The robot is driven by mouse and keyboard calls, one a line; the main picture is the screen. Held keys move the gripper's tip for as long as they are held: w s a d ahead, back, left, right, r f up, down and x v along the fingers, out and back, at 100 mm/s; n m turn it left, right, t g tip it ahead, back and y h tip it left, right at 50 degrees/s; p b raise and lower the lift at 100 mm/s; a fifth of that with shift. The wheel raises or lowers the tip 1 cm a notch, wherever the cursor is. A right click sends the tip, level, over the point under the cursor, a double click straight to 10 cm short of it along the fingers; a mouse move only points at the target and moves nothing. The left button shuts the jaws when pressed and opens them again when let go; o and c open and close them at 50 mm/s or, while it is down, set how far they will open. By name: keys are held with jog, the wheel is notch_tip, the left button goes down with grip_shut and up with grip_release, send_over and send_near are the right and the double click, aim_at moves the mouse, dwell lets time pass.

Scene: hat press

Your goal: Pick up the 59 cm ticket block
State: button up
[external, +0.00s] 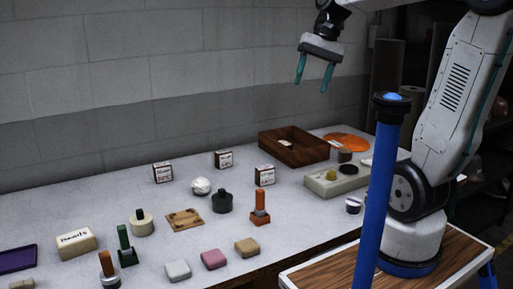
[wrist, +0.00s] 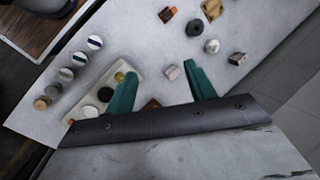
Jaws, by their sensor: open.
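Three small dark boxes with white printed labels stand towards the back of the table: a left box (external: 162,172), a middle box (external: 223,159) and a right box (external: 264,175). The print is too small to read, so I cannot tell which, if any, is the 59 cm ticket block. My gripper (external: 311,87) is open and empty, high above the back of the table. In the wrist view its two teal fingers (wrist: 160,69) are spread apart, with a small box (wrist: 172,72) showing far below between them. Another small box (wrist: 238,58) shows to the right.
An open brown tray (external: 283,153), an orange disc (external: 346,142) and a pale pad holder (external: 325,186) stand at the right. A black bottle (external: 222,202), white crumpled lump (external: 200,187) and orange-handled stamp (external: 260,208) stand near the boxes. Grey, pink and tan blocks (external: 213,259) line the front.

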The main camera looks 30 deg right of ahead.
jog(key=w+a+f+m+y, duration=0.2)
jog(key=w+m+y, duration=0.15)
jog(key=w, duration=0.75)
jog(key=w+a+f+m+g+y, duration=0.1)
jog(key=w+f+m+y, duration=0.2)
jog(key=w, duration=0.9)
jog(key=w+a+f+m+y, duration=0.1)
jog(key=w+a+m+y, duration=0.3)
jog(key=w, duration=0.7)
jog(key=m, duration=0.1)
send_near(217, 162)
jog(key=shift+w+a+r+h, duration=0.1)
jog(key=shift+a+r+h, duration=0.05)
jog(key=shift+a+h, duration=0.4)
jog(key=shift+a, duration=0.35)
jog(key=x, duration=0.7)
jog(key=shift+a, duration=0.1)
jog(key=c, duration=1.1)
